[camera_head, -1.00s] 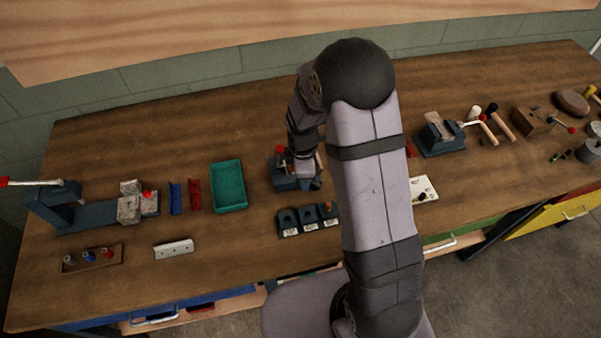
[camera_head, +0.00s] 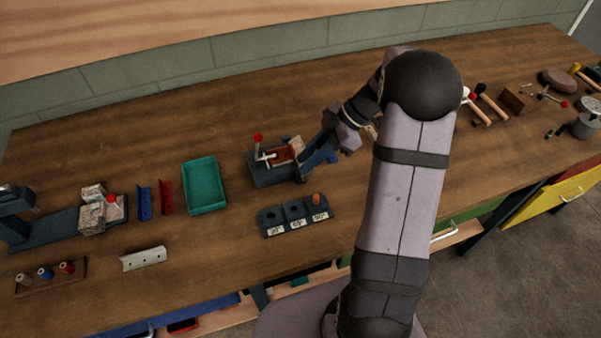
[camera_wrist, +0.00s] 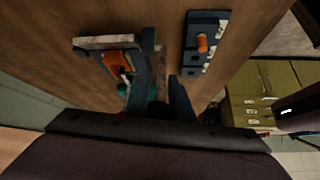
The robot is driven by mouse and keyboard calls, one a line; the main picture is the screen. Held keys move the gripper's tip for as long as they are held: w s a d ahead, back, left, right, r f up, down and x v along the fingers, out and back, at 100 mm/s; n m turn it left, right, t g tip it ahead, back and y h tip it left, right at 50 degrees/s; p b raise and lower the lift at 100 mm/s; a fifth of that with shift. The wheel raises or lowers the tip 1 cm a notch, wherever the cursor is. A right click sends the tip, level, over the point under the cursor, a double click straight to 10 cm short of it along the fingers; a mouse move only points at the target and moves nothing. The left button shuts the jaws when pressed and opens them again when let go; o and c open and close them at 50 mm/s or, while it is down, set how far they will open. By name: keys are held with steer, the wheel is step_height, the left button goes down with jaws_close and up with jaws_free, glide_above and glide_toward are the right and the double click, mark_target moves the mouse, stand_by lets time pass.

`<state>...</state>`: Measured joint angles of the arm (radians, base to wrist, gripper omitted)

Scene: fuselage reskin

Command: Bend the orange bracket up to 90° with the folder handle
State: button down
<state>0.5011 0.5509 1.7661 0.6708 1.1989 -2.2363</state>
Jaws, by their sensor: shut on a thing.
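The folder (camera_head: 262,177) is a dark blue bench tool with a red-knobbed lever (camera_head: 258,138). The orange bracket (camera_head: 281,157) lies in it, and also shows in the wrist view (camera_wrist: 118,67). How far the bracket is bent is hard to tell. My gripper (camera_head: 335,145) is at the folder's right side, beside its blue hinged leaf (camera_head: 316,153). In the wrist view my gripper (camera_wrist: 161,96) is shut on the folder handle (camera_wrist: 161,84), with a dark finger on each side. Much of the handle is hidden by my wrist and fingers.
In front of the folder is an angle block (camera_head: 272,229) with an orange peg (camera_head: 316,199) in its right hole. Left are a teal tray (camera_head: 187,185), red and blue strips and a clamp tool. A white drilled strip (camera_head: 145,258) lies near the front edge.

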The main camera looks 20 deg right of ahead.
steer(key=shift+d+f+y+b, duration=0.3)
steer(key=shift+d+y+b, duration=0.25)
steer(key=shift+b, duration=0.5)
steer(key=shift+d+f+y+b, duration=0.3)
steer(key=shift+d+b, duration=0.4)
steer(key=shift+b, duration=0.3)
steer(key=shift+d+f+y+b, duration=0.25)
steer(key=shift+d+y+b, duration=0.3)
steer(key=shift+b, duration=0.5)
steer(key=shift+d, duration=0.1)
steer(key=c, duration=1.6)
jaws_free()
steer(key=shift+c, duration=0.2)
steer(key=shift+d+r, duration=0.1)
steer(key=b+v, duration=0.1)
steer(key=v, duration=0.6)
steer(key=shift+r, duration=0.15)
